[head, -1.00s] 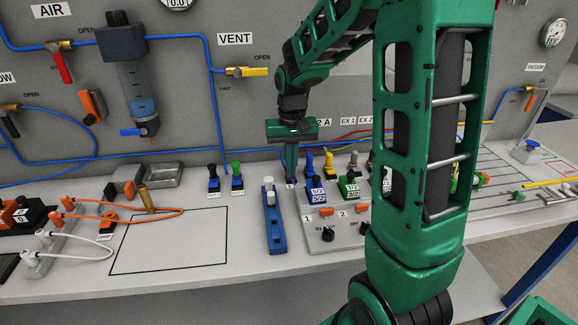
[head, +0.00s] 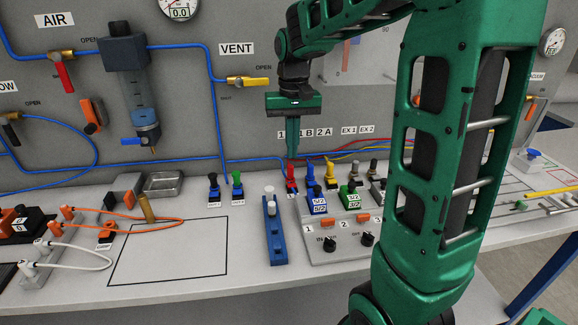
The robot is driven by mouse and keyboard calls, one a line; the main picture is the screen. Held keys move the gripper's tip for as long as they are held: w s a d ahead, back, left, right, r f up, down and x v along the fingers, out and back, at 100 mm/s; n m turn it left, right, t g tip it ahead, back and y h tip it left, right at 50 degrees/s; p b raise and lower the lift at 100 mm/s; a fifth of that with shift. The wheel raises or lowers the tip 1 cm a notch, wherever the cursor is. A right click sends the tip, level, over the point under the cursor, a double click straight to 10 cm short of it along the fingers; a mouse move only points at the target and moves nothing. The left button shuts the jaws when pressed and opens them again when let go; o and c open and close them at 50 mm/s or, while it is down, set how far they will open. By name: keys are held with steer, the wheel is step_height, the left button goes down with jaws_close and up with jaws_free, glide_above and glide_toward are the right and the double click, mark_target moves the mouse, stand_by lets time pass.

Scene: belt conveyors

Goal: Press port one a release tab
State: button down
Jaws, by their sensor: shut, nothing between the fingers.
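The row of ports sits on the back edge of the bench, under wall labels (head: 322,132), of which 1B and 2A are readable; the leftmost label is partly covered by my gripper. A red fitting (head: 291,181) stands at the left end of the row, with a red line from it. My gripper (head: 292,155) points down, fingers shut and empty, just above the red fitting in the picture. A small gap seems to separate them, but depth is hard to tell. The release tab itself is too small to make out.
Blue (head: 316,203) and green (head: 350,197) valve blocks stand just right of the red fitting. A blue stand (head: 276,240) with a white knob is at front left. My arm hides part of the bench at right.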

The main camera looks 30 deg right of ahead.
steer(key=shift+r, duration=1.75)
